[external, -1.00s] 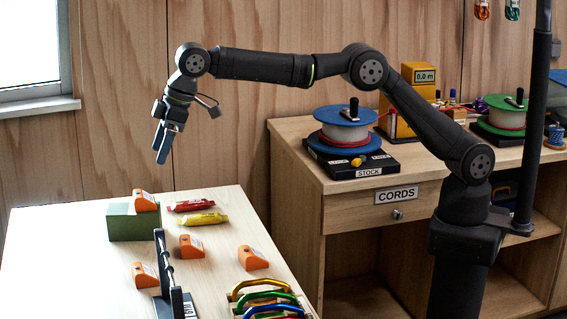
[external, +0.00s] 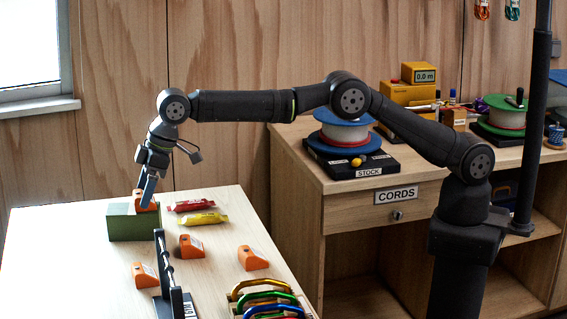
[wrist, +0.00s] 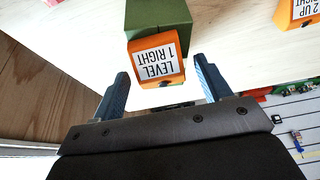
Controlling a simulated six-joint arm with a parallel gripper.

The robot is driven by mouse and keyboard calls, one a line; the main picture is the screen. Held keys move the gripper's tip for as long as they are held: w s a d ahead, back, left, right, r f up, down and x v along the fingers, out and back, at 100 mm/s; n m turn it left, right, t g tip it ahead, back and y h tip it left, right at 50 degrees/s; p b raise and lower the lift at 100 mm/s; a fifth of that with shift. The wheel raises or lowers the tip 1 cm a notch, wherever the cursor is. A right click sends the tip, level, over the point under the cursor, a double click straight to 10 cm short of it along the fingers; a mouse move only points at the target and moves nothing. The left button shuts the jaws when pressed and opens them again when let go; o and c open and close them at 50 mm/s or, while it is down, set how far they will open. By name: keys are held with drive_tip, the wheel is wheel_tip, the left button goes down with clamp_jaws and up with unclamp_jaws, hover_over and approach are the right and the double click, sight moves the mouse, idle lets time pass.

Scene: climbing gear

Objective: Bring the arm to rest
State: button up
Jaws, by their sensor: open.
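My gripper (external: 147,190) is low over the far left end of the light wooden table (external: 225,276). Its blue fingers are beside the orange block on the green box (external: 130,226). In the wrist view my gripper (wrist: 164,84) is open, and the orange block (wrist: 156,62), labelled "LEVEL 1 RIGHT", shows between and ahead of the fingertips. The green box (wrist: 158,16) is just beyond it. I see nothing held; whether a finger touches the block I cannot tell.
Red (external: 191,205) and yellow (external: 203,219) packets lie right of the green box. More orange blocks (external: 191,246) stand on the table around a dark rack (external: 163,265). Coloured carabiners (external: 265,300) are at the front. A cord cabinet (external: 345,195) stands to the right.

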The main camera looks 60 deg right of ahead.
drive_tip(key=shift+r, duration=1.1)
drive_tip(key=shift+f, duration=0.1)
